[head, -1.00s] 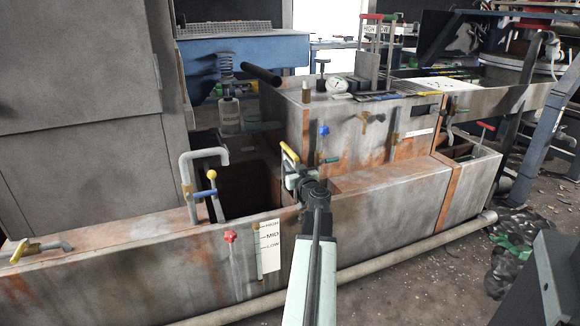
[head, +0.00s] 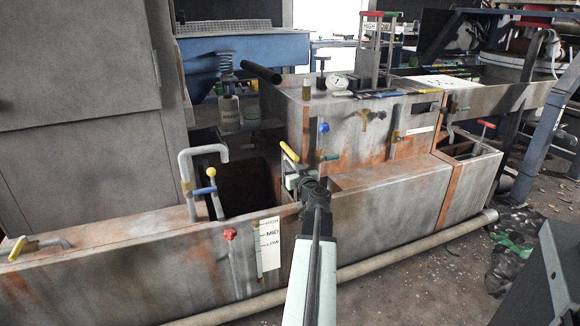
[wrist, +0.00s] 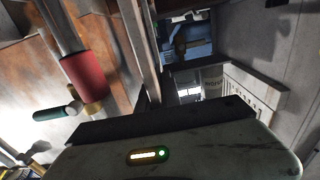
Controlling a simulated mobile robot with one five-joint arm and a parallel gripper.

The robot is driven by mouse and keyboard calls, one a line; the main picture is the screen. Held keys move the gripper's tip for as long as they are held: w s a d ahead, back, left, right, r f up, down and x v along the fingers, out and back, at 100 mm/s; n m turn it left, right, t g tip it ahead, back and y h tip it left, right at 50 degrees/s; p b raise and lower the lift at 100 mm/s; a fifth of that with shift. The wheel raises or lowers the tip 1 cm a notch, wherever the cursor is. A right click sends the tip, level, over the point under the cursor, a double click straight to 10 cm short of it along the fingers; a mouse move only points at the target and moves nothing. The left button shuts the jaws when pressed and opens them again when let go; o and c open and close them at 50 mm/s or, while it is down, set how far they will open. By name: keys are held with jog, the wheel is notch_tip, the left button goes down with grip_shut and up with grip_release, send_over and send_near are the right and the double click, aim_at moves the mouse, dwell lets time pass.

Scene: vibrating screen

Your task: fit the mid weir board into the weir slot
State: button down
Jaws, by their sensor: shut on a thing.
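My gripper (head: 296,179), dark and pale green, is over the near edge of the rusty grey tank (head: 345,245), just right of its dark opening (head: 250,188). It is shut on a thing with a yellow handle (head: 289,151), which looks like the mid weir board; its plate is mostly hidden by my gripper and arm. In the wrist view my gripper's pale casing and dark edge (wrist: 160,129) fill the bottom, and the held part is not clear. I cannot make out the weir slot in either view.
A rack (head: 377,55) with HIGH and LOW boards, red and green handled, stands on the raised box (head: 345,118). A bent grey pipe (head: 187,178) and a yellow-knobbed lever (head: 212,190) rise left of the opening. A HIGH-MID-LOW scale (head: 269,245) marks the front wall.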

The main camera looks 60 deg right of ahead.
jog(key=shift+f+b, duration=1.8)
jog(key=shift+b, duration=0.05)
dwell(2.6)
jog(key=c, duration=1.5)
grip_release()
jog(key=shift+o, duration=0.2)
jog(key=shift+s, duration=0.1)
jog(key=v, duration=0.7)
jog(key=shift+s+a, duration=0.2)
jog(key=shift+a, duration=0.1)
